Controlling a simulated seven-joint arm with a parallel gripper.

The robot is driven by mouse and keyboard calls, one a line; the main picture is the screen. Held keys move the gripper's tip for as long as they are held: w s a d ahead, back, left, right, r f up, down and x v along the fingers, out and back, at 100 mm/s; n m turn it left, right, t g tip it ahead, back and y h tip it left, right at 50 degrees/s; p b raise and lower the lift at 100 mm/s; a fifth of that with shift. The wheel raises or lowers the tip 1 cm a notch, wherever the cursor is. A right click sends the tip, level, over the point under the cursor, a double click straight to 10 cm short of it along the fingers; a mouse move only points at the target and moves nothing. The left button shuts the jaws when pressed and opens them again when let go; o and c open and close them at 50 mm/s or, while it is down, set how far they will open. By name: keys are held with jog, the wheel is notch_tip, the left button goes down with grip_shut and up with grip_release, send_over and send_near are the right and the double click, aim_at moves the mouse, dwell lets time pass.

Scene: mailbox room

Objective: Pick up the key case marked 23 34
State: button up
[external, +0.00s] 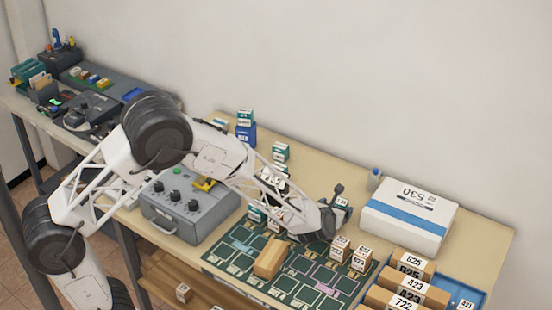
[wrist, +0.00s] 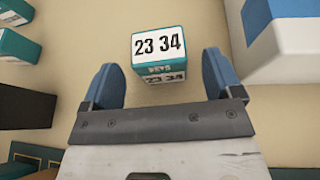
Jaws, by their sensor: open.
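The key case marked 23 34 (wrist: 158,48) is a small teal box with a white label and black digits. In the wrist view it stands between and slightly beyond the fingertips of my gripper (wrist: 160,66), with a gap on each side. The blue fingers are spread and hold nothing. In the external view my gripper (external: 328,218) is low over the table, behind the green mat and left of the white box. The case cannot be clearly read there.
A white box marked 530 (external: 408,212) stands close right of my gripper. Cardboard boxes (external: 408,292) and a blue tray (external: 470,290) are at front right. A green grid mat (external: 300,283) holds a brown block (external: 270,257). A grey control box (external: 185,212) and stacked teal cases (external: 280,153) lie left.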

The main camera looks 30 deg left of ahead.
jog(key=shift+x, duration=1.75)
jog(key=shift+c, duration=0.3)
jog(key=c, duration=1)
